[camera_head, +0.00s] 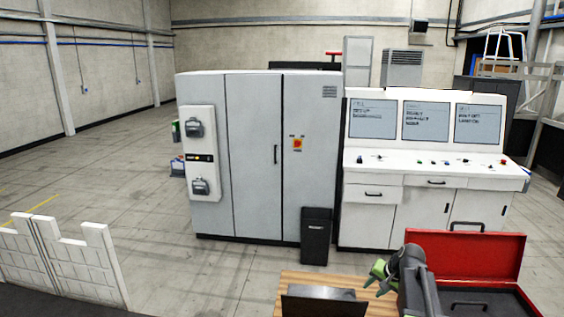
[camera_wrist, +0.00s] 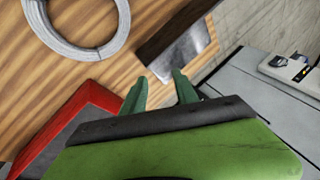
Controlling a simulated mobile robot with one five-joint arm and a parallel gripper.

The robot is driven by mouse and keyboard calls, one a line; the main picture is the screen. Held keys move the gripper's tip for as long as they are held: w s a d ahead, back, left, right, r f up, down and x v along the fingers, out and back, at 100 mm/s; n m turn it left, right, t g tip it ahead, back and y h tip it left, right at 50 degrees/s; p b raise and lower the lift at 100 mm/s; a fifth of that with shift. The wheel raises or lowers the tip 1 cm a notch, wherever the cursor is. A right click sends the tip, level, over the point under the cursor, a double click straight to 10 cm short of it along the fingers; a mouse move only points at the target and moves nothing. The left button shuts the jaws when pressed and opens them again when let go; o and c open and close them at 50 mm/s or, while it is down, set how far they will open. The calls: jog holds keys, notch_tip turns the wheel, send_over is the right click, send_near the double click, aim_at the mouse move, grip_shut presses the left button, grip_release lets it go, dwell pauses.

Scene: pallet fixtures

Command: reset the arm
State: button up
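My arm (camera_head: 411,275), dark grey, rises at the lower right of the head view, in front of the red toolbox. My gripper (camera_head: 377,273), green, is at its left side, over or near the right part of a wooden tabletop (camera_head: 309,277). In the wrist view my gripper (camera_wrist: 160,86) has its two green fingers apart, with nothing between them. Wood and a dark block with a shiny metal face (camera_wrist: 180,45) lie beyond the fingertips.
An open red toolbox (camera_head: 466,252) is right of my arm. A grey ring (camera_wrist: 75,50) lies on the wood. A dark metal box (camera_head: 325,302) is on the tabletop. Behind stand grey cabinets (camera_head: 255,160), a control console (camera_head: 410,225) and a black bin (camera_head: 315,237). The left floor is mostly open.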

jog(key=s+a+f+n+g+h, duration=0.1)
jog(key=s+a+n+g, duration=0.15)
jog(key=s+a, duration=0.55)
jog(key=s+a+f+n+g+h, duration=0.2)
jog(key=s+a+n, duration=0.2)
jog(key=s+a, duration=0.45)
jog(key=shift+y, duration=0.3)
jog(key=f+b, duration=0.8)
jog(key=s+f+b, duration=0.1)
jog(key=f+b, duration=0.6)
jog(key=b, duration=0.1)
jog(key=d+f+b, duration=0.1)
jog(key=f+b, duration=0.7)
jog(key=shift+s+f, duration=0.2)
jog(key=shift+f, duration=0.1)
jog(key=shift+r, duration=0.1)
